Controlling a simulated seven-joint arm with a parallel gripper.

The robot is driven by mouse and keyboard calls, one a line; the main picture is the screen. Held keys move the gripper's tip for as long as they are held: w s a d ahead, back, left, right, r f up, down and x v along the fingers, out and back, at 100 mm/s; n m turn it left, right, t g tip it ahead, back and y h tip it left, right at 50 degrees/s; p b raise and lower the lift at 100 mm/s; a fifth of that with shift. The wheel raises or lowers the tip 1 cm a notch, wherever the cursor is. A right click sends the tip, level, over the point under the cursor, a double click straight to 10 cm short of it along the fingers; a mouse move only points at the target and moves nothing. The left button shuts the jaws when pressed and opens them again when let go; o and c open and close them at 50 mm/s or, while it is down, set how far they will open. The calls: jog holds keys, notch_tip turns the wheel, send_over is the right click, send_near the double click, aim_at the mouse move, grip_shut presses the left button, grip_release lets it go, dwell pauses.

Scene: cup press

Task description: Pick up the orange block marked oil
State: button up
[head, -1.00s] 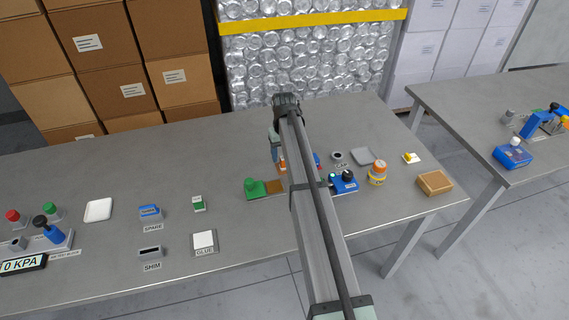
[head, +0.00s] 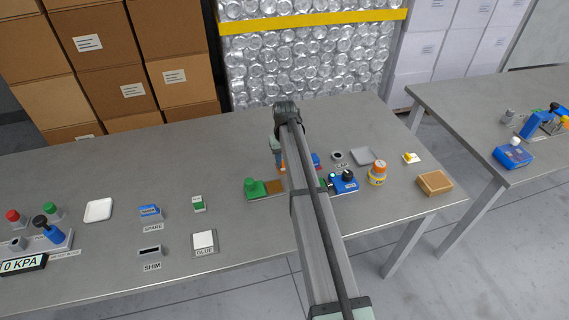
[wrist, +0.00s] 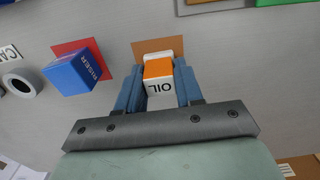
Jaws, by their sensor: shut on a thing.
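The orange and white block marked OIL (wrist: 158,70) stands between the two blue fingers of my gripper (wrist: 158,78) in the wrist view. The fingers are shut on its sides. An orange-brown square (wrist: 152,45) shows on the table just behind it. I cannot tell whether the block touches the table or is slightly above it. In the head view my arm hides most of the gripper and block; only a sliver of orange shows beside the arm.
A blue block marked RISER (wrist: 78,72) lies left on a red square (wrist: 92,47), with a grey ring-like part (wrist: 22,83) beyond it.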

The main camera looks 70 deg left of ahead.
jog(key=shift+c, duration=0.2)
notch_tip(320, 180, up, 10)
dwell(0.6)
